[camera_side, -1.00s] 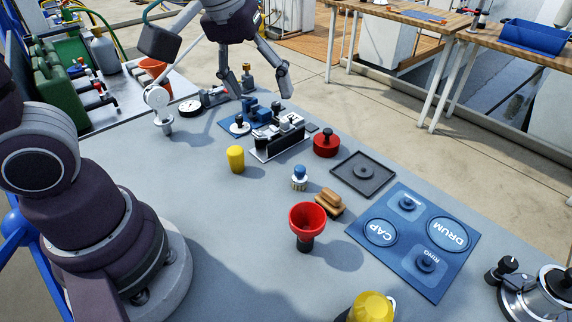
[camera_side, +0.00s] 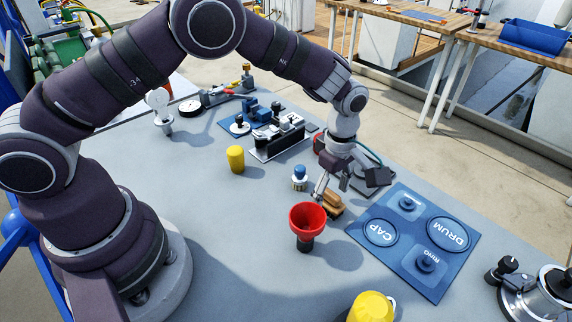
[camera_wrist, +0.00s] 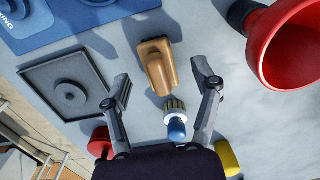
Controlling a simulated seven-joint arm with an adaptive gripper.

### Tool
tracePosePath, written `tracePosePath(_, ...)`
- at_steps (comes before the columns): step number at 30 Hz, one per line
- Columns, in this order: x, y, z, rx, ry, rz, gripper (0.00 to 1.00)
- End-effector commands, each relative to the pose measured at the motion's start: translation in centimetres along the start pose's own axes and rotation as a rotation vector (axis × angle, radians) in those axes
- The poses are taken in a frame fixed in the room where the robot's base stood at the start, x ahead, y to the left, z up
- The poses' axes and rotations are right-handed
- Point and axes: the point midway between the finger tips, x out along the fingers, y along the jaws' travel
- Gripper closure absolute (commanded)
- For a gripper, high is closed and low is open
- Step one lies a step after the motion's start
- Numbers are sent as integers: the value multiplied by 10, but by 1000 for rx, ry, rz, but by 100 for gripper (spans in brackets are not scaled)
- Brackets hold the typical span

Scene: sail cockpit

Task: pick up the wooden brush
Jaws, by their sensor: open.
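The wooden brush (camera_side: 334,207) is a small brown block with a raised handle, lying on the grey table between the red funnel and the blue board. In the wrist view the brush (camera_wrist: 157,65) lies ahead of my open fingers, roughly centred between them. My gripper (camera_side: 345,188) is open and empty, above and close to the brush, which it partly hides in the side view. In the wrist view my gripper (camera_wrist: 162,84) has one finger on each side, with no contact visible.
The red funnel (camera_side: 307,218) stands close beside the brush. A blue-topped small brush (camera_side: 299,178) stands nearby, and shows low between my fingers (camera_wrist: 176,128). A dark square tray (camera_wrist: 62,85), the blue labelled board (camera_side: 418,240) and a yellow cylinder (camera_side: 236,159) are around.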

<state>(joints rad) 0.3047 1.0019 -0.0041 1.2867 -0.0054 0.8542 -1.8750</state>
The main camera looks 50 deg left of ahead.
Motion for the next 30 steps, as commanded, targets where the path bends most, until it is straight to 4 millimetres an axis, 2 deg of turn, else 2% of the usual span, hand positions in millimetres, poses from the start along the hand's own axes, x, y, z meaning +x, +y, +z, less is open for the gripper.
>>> tracePosePath(3,16,0,1,2,0,-1,37)
tracePosePath(10,18,0,1,1,-1,1,37)
tracePosePath(24,18,0,0,1,-1,1,97)
tracePosePath(25,18,0,0,1,-1,1,100)
tracePosePath(30,18,0,0,1,-1,1,100)
